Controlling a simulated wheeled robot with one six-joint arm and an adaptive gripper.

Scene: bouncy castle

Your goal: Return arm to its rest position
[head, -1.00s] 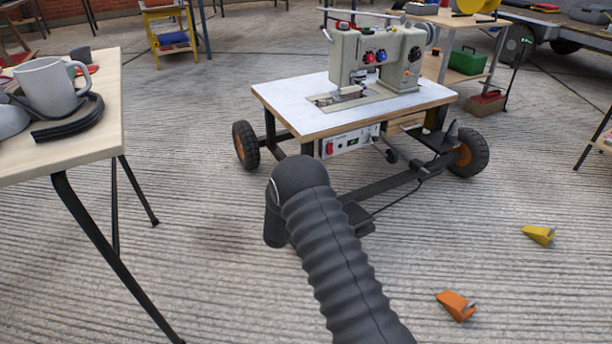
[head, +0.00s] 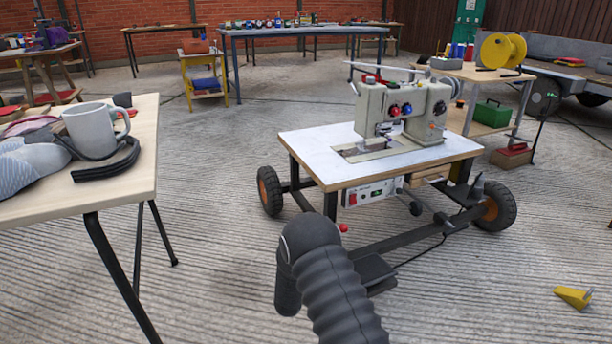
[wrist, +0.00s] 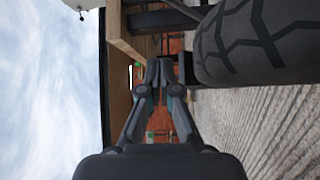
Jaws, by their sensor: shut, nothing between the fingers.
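My arm, in a black ribbed sleeve, rises from the bottom of the head view in front of the wheeled sewing machine cart. My gripper (wrist: 159,72) shows in the wrist view with its fingertips together and nothing between them. The head view does not show the fingers. In the wrist view, which is turned on its side, a black tyre (wrist: 258,42) and a wooden edge (wrist: 118,40) are close to the gripper. I cannot tell the exact gap between them.
The cart's white top (head: 310,147) carries a sewing machine (head: 400,110). A wooden table (head: 110,193) with a white mug (head: 90,128) stands at the left. A yellow wedge (head: 573,297) lies on the floor at the right. The floor between the table and the cart is clear.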

